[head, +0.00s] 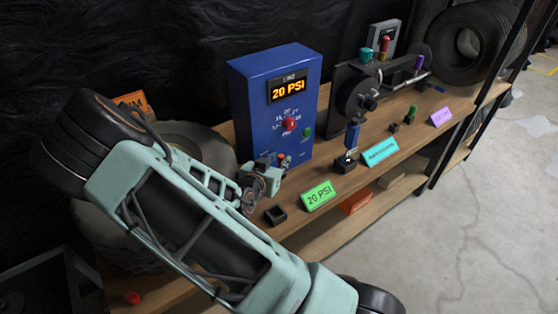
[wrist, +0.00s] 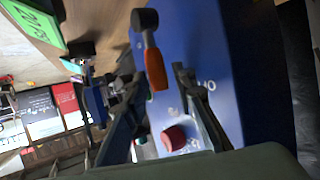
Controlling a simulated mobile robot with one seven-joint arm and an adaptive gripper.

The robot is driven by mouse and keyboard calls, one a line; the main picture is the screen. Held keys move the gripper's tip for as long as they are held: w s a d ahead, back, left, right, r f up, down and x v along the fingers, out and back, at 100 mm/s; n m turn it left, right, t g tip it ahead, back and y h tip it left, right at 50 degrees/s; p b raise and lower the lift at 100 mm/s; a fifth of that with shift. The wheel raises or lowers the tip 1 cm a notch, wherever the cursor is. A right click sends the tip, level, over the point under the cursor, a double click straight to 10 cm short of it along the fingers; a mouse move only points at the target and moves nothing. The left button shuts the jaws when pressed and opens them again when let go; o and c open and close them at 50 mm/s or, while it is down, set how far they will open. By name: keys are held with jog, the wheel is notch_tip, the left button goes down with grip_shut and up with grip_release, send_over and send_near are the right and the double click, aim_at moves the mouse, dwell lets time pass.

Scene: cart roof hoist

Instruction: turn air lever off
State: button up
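The blue line box (head: 250,110) stands on the shelf, and its display (head: 288,90) reads 20 PSI. Its front carries a red knob (head: 290,124) and a green button (head: 307,132). In the wrist view a lever with an orange sleeve and dark round end (wrist: 155,68) sticks out in front of the blue panel (wrist: 225,45). I take it for the air lever. My gripper (wrist: 156,80) is open, its fingers apart on either side of the lever; I cannot tell whether either touches. A red knob (wrist: 174,138) shows lower, near the right finger. In the head view my gripper (head: 275,163) partly hides the box's lower front.
A green 20 PSI sign (head: 318,196) and a small black holder (head: 275,214) sit at the shelf's front edge, close to my gripper. A dark machine (head: 350,95) and a cyan sign (head: 380,152) stand to the right. Open concrete floor (head: 490,220) lies beyond.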

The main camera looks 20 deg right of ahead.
notch_tip(320, 180, up, 10)
dwell(0.7)
dwell(0.4)
jog(key=s+a+r+n+g+y+p, duration=0.25)
jog(key=s+a+r+y, duration=0.2)
jog(key=a, duration=0.25)
jog(key=s+a+r+n+g+y+p, duration=0.1)
jog(key=s+a+r+y+p, duration=0.25)
jog(key=a+r+y, duration=0.3)
jog(key=s+d+r+n+h+p, duration=0.1)
jog(key=s+d+r+n+p, duration=0.1)
jog(key=s+r, duration=0.5)
jog(key=s+d+r+n+g+h+p, duration=0.1)
jog(key=s+d+r+n+p, duration=0.1)
jog(key=s+r, duration=0.5)
jog(key=s+p, duration=0.1)
jog(key=s, duration=0.3)
jog(key=shift+s+r+n+p, duration=0.15)
jog(key=shift+r+n+p, duration=0.1)
jog(key=shift+n+p, duration=0.1)
